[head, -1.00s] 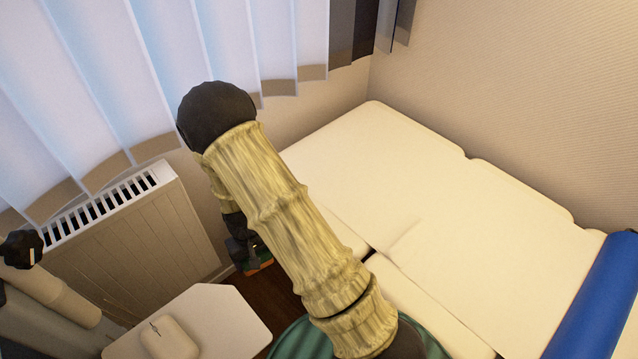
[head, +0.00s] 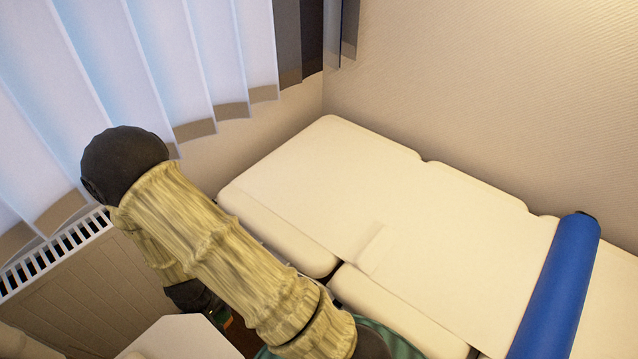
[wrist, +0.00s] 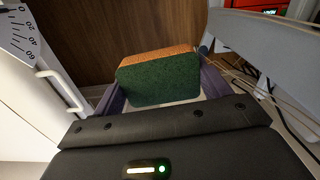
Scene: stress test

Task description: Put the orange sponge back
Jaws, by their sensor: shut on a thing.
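The sponge (wrist: 160,80) has a dark green face and an orange top side, seen in the wrist view. My gripper (wrist: 163,88) is shut on it, with a finger at its left and right sides. In the head view my gripper (head: 198,297) hangs low below my arm, mostly hidden behind it. A small bit of orange and green from the sponge (head: 228,322) shows there. What lies under the sponge cannot be made out.
A padded white table (head: 300,190) with a blue roll (head: 560,285) fills the right. A radiator (head: 60,290) and curtain (head: 170,60) are at left. A pale tabletop (head: 180,340) is near my gripper. The wrist view shows a white cabinet (wrist: 30,110) and cables (wrist: 285,110).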

